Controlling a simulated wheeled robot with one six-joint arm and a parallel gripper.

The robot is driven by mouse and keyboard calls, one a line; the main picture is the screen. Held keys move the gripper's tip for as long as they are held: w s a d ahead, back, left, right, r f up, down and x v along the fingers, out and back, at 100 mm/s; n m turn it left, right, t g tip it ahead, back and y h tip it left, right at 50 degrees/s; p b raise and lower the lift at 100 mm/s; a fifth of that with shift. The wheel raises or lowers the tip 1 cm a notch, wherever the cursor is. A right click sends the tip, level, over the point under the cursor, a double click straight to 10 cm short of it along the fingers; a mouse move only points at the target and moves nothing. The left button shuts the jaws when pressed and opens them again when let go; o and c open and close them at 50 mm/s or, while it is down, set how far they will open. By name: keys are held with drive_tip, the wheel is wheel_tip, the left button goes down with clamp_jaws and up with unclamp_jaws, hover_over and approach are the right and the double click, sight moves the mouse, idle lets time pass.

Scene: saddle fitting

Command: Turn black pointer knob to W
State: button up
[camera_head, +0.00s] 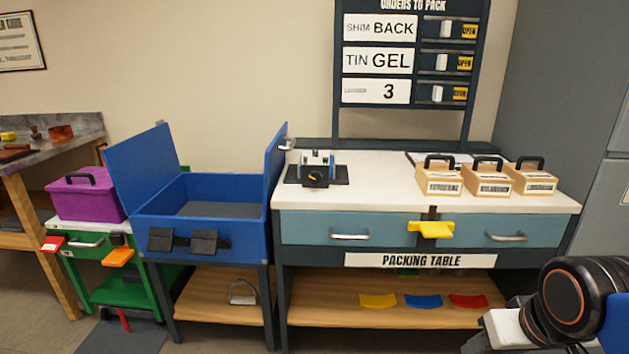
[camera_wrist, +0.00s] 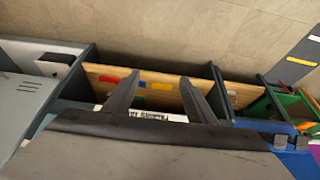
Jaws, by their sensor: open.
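The black pointer knob (camera_head: 317,177) is on the front of a small device on a black base (camera_head: 337,176), at the left end of the white packing table top (camera_head: 380,187). The knob is small in the head view. I cannot read its letters or tell which way it points. My gripper (camera_wrist: 160,78) shows in the wrist view with its two dark fingers apart and nothing between them. It is turned toward the lower shelf (camera_wrist: 165,96) and floor. The knob does not show in the wrist view. My gripper is out of the head view.
A blue open box (camera_head: 200,220) with raised lids stands left of the table. Wooden boxes with black handles (camera_head: 438,180) stand at the table's right. A yellow latch (camera_head: 431,230) juts from the drawer front. An orders board (camera_head: 408,60) rises behind. The middle of the table top is clear.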

drive_tip(key=w+a+r+n+t+y, duration=0.25)
drive_tip(key=w+a, duration=0.55)
drive_tip(key=w, duration=0.4)
drive_tip(key=m+t+h, duration=0.2)
drive_tip(key=m+t, duration=0.1)
drive_tip(key=t, duration=0.8)
approach(315, 179)
drive_tip(key=shift+h, duration=0.25)
drive_tip(key=w, duration=0.8)
drive_tip(key=shift+w+a+r, duration=0.1)
drive_tip(key=shift+a+r, duration=0.05)
drive_tip(key=c, duration=1.1)
